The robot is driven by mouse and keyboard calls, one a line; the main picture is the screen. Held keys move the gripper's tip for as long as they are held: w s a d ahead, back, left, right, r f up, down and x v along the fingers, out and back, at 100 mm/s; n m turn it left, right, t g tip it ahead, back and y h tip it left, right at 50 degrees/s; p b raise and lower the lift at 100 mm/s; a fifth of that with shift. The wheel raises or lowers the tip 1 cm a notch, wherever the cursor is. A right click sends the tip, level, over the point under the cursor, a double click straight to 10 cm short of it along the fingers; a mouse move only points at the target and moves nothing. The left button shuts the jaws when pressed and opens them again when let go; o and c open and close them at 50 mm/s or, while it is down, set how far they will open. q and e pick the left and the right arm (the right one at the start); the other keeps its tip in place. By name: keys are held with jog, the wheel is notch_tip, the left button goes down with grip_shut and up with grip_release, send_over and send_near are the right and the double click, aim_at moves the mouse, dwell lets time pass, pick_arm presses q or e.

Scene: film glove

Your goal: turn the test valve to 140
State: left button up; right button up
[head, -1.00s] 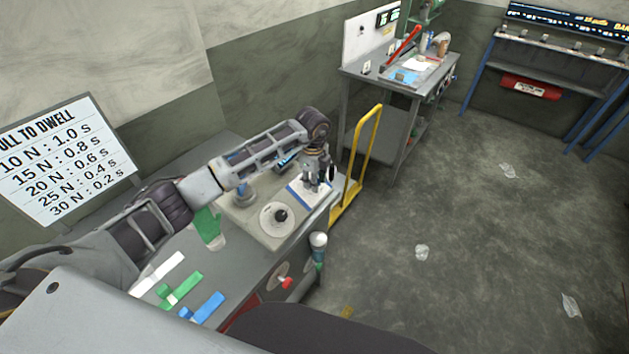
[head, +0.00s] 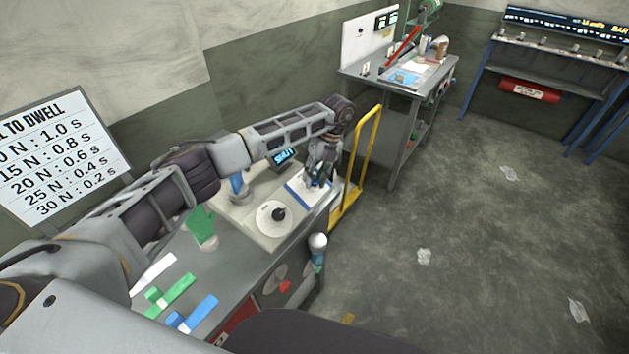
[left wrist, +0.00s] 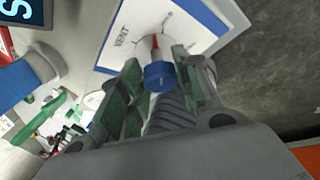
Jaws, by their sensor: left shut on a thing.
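A white plate with a blue border (head: 305,192) lies on the pale bench panel. In the left wrist view the plate (left wrist: 197,27) bears the word "VENT" and dial marks. A blue valve knob (left wrist: 160,77) with a red pointer (left wrist: 155,46) stands on it. My left gripper (head: 318,181) reaches down over the plate. In the left wrist view its green-padded fingers (left wrist: 158,66) are shut on the blue knob, one on each side. The knob is hidden by the gripper in the head view. My right gripper is in neither view.
A round white dial with a black knob (head: 278,214) sits left of the plate. A small lit display (head: 283,157) stands behind, beside a blue post (head: 237,186). A green glove (head: 203,226) stands nearby. A yellow rail (head: 367,150) rises right of the bench.

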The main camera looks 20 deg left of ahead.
pick_arm(q)
jog(key=shift+w+d+m+g+y+b, duration=0.15)
jog(key=shift+m+y+b, duration=0.15)
jog(key=shift+m, duration=0.3)
jog(key=shift+s+m+g+y+b, duration=0.15)
jog(key=shift+m+y+b, duration=0.15)
jog(key=shift+m, duration=0.3)
jog(key=shift+w+m+y, duration=0.15)
jog(key=shift+m+y, duration=0.15)
jog(key=shift+m, duration=0.4)
jog(key=m+y, duration=0.1)
jog(key=m, duration=0.1)
jog(key=m+y, duration=0.1)
jog(key=m, duration=0.2)
jog(key=shift+d+y, duration=0.2)
jog(key=shift+y, duration=0.2)
jog(key=m+y, duration=0.1)
jog(key=m, duration=0.2)
jog(key=shift+d+f+y, duration=0.1)
jog(key=shift+y, duration=0.2)
jog(key=m+t+y, duration=0.1)
jog(key=m, duration=0.1)
jog(key=m+t+b, duration=0.1)
jog(key=m, duration=0.2)
jog(key=shift+s+f+y, duration=0.1)
jog(key=shift+s+y, duration=0.1)
jog(key=shift+y, duration=0.2)
jog(key=shift+m, duration=0.3)
jog(key=o, duration=1)
jog(key=shift+d, duration=0.1)
